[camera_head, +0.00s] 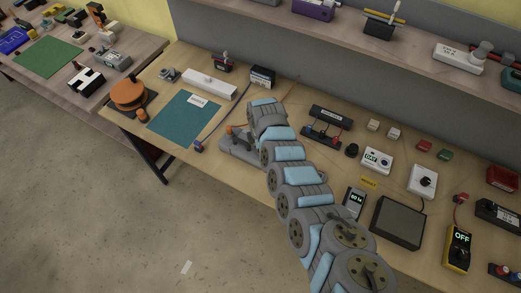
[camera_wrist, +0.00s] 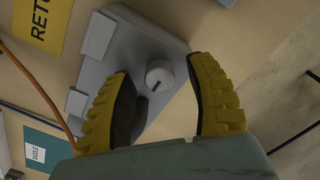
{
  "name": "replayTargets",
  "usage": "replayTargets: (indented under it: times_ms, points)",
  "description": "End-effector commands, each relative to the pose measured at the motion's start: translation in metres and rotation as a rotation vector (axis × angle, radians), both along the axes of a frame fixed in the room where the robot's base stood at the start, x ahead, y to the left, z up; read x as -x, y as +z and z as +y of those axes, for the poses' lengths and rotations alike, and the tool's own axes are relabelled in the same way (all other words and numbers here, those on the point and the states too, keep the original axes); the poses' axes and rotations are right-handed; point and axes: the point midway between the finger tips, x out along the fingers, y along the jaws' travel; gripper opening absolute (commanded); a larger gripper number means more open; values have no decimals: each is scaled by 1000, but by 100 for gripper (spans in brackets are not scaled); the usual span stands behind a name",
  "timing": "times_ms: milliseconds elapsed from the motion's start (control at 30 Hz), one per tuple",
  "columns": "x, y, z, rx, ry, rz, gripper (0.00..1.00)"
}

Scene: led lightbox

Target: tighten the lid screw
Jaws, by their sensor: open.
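The lid screw (camera_wrist: 160,76) is a pale round head with a dark slot, on a grey box (camera_wrist: 120,70) in the wrist view. My gripper (camera_wrist: 159,69) has two yellow ribbed fingers, spread apart on either side of the screw, with a gap between the right finger and the screw. The left finger overlaps the box in the picture; whether it touches cannot be told. In the head view a grey box (camera_head: 238,148) shows beside my arm's end, partly covered by it. The screw cannot be made out there.
A yellow label (camera_wrist: 42,22) and an orange cable (camera_wrist: 40,88) lie near the box. A teal mat (camera_head: 184,117) and a white bar (camera_head: 210,84) are to the left. A black device (camera_head: 327,127), a white meter (camera_head: 377,160) and a dark panel (camera_head: 398,222) stand to the right.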

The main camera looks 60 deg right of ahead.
Motion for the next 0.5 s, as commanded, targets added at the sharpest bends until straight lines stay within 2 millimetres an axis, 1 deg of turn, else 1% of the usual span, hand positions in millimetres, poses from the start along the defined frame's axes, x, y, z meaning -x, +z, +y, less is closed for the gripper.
replayTargets:
  times_ms: [167, 500]
  points:
    - [-1, 5, 0, 1, 1, 0, 55]
    - [0, 35, -1, 2, -2, -3, 55]
